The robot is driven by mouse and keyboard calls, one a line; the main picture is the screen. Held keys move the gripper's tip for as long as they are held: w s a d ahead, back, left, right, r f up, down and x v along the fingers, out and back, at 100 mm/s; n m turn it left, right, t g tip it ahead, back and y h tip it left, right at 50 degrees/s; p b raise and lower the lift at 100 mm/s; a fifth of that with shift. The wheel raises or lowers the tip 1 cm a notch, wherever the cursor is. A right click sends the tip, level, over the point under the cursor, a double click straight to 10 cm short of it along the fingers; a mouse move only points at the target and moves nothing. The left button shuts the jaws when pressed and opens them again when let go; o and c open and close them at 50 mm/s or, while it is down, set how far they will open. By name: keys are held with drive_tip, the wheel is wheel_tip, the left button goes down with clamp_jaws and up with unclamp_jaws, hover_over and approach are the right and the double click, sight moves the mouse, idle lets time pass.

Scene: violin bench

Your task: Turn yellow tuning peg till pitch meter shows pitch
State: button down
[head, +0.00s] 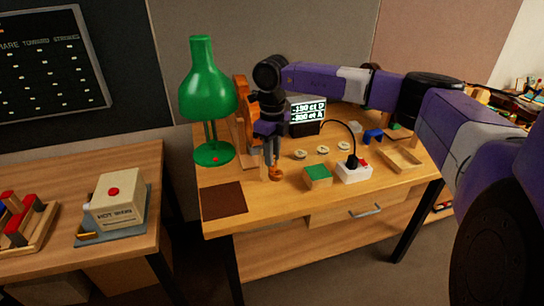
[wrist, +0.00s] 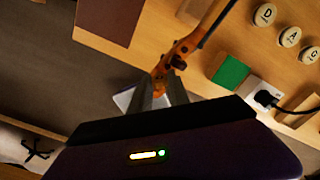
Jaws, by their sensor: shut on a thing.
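The violin's orange-brown pegbox and scroll (wrist: 177,55) show in the wrist view, with dark pegs at the side. In the head view the scroll (head: 276,173) is low, under my gripper, and the violin body (head: 241,98) is partly hidden behind the arm. My gripper (head: 271,158) points down at the scroll; in the wrist view its fingertips (wrist: 159,82) are closed at the scroll end. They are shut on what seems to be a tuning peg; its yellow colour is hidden. The pitch meter (head: 307,112) shows two lines, roughly -190 ct D and -300 ct A, small and partly covered.
A green lamp (head: 209,95) stands left of the arm. A brown mat (head: 223,200) lies at the bench's front left. A green-topped block (head: 317,176), a white socket box with a black plug (head: 353,170) and several round letter buttons (head: 323,150) are to the right.

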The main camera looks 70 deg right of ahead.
drive_tip(key=shift+r, duration=0.1)
drive_tip(key=c, duration=1.2)
unclamp_jaws()
drive_tip(key=shift+c, duration=0.2)
drive_tip(key=shift+r+p, duration=1.9)
drive_tip(key=shift+r, duration=1.95)
